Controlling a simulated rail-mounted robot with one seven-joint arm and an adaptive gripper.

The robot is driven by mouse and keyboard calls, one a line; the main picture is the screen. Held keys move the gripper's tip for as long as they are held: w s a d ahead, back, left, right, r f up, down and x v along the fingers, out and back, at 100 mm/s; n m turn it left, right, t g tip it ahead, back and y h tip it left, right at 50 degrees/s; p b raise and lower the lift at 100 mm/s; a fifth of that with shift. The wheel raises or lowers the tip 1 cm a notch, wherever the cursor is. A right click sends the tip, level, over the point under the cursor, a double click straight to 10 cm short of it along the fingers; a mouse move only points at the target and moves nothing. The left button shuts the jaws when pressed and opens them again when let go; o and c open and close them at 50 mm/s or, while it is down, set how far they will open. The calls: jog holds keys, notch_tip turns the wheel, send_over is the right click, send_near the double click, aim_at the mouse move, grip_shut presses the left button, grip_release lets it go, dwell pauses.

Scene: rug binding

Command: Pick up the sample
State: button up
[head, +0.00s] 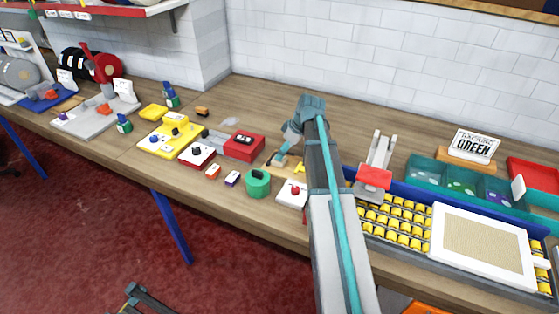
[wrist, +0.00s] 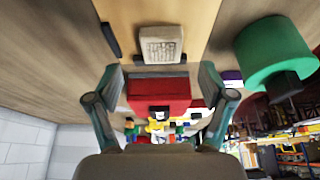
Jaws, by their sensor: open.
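A small pale square piece with a dark grid-like mark (wrist: 161,45), which looks like the sample, lies on a tan board (wrist: 190,12) in the wrist view. My gripper (wrist: 160,82) is open, with one finger on each side of the picture and the pale piece ahead, between the finger lines. Nothing is held. In the head view my gripper (head: 281,160) is low over the workbench, pointing left beside the red box (head: 244,146). The pale piece cannot be made out there.
A green cylinder (head: 258,184) stands close to my gripper, also at right in the wrist view (wrist: 275,55). A white block with a red knob (head: 293,193) is nearby. Yellow rollers with a white-framed beige panel (head: 482,246) and teal bins (head: 460,182) are at right.

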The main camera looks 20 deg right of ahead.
jog(key=shift+p+x, duration=0.9)
jog(key=shift+x, duration=1.35)
jog(key=shift+s+a, duration=0.1)
jog(key=c, duration=1.1)
jog(key=shift+c, duration=0.2)
jog(key=shift+r, duration=0.15)
